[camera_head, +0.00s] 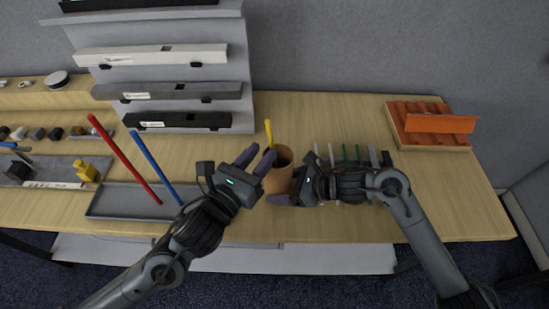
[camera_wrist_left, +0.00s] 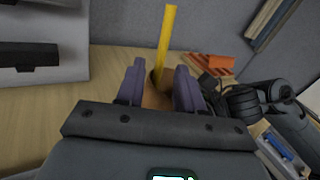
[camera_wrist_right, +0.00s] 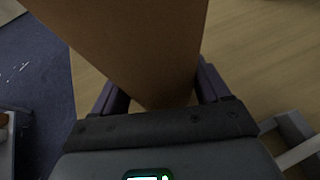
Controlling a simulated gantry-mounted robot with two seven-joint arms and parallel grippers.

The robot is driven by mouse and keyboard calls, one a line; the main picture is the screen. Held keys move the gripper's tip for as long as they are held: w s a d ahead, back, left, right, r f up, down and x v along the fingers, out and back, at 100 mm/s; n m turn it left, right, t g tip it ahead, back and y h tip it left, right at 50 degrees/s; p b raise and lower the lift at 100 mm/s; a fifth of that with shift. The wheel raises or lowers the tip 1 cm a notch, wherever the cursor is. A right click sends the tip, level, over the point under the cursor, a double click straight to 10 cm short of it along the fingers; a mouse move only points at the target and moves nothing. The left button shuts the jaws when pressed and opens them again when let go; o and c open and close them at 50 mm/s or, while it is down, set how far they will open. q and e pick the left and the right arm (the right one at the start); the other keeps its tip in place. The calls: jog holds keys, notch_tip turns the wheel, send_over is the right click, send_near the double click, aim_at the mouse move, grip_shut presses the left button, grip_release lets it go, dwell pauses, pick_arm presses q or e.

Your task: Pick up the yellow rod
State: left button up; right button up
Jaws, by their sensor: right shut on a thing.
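The yellow rod (camera_head: 268,132) stands in the brown cup (camera_head: 280,179), its upper part sticking out above the rim. In the left wrist view the rod (camera_wrist_left: 167,42) rises between and beyond the two purple fingers, tilted slightly. My left gripper (camera_head: 257,160) is open at the left of the cup, close to the rod, with nothing between its fingers that I can see gripped. My right gripper (camera_head: 286,188) is shut on the cup from the right. The cup (camera_wrist_right: 140,45) fills the space between its fingers in the right wrist view. The rod's lower end is hidden in the cup.
A grey tray (camera_head: 105,203) with a red rod (camera_head: 125,159) and a blue rod (camera_head: 155,165) lies left of my left arm. Several thin rods lie behind my right gripper. A stepped rack (camera_head: 235,110) stands at the back.

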aim_at(270, 144)
pick_arm(q)
jog(key=shift+x, duration=2.55)
jog(key=shift+c, duration=0.5)
grip_shut()
